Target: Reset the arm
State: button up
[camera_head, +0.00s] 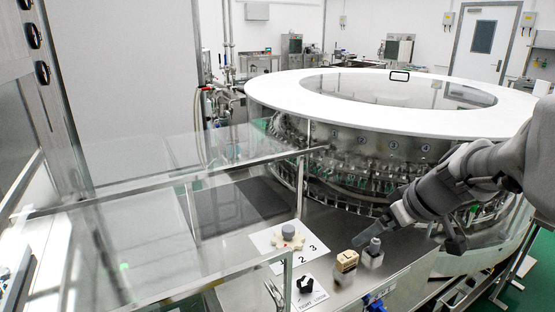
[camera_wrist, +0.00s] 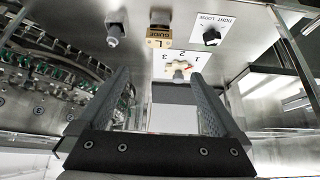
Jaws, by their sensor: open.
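My gripper (camera_head: 398,214) is at the right in the head view, reaching down-left from my arm, above the grey metal worktop near its right end. In the wrist view its two dark fingers (camera_wrist: 160,80) stand wide apart with nothing held between them. The fingertips are apart from the small parts on the worktop. The rotary washer (camera_head: 285,84), with a white ring top, stands behind my arm. My arm hides part of its right side.
On the worktop are a grey peg (camera_head: 373,254), a tan guide block (camera_head: 346,262), a black tight/loose knob (camera_head: 305,284) and a cream star-shaped knob (camera_head: 288,240) on a numbered plate. Clear panels and metal rails (camera_head: 190,175) border the worktop on the left.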

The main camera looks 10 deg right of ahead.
jog(key=a+r+p, duration=0.2)
jog(key=a+r, duration=0.3)
jog(key=s+a+r+m+h+p, duration=0.1)
jog(key=s+a+r+m+p, duration=0.1)
jog(key=s, duration=0.6)
jog(key=s+a+r+m+h+p, duration=0.1)
jog(key=s+a+r+p, duration=0.1)
jog(key=s+a, duration=0.3)
jog(key=s+p, duration=0.1)
jog(key=s, duration=0.2)
jog(key=shift+a+r+m+g, duration=0.15)
jog(key=shift+m+g, duration=0.15)
jog(key=shift+m, duration=0.1)
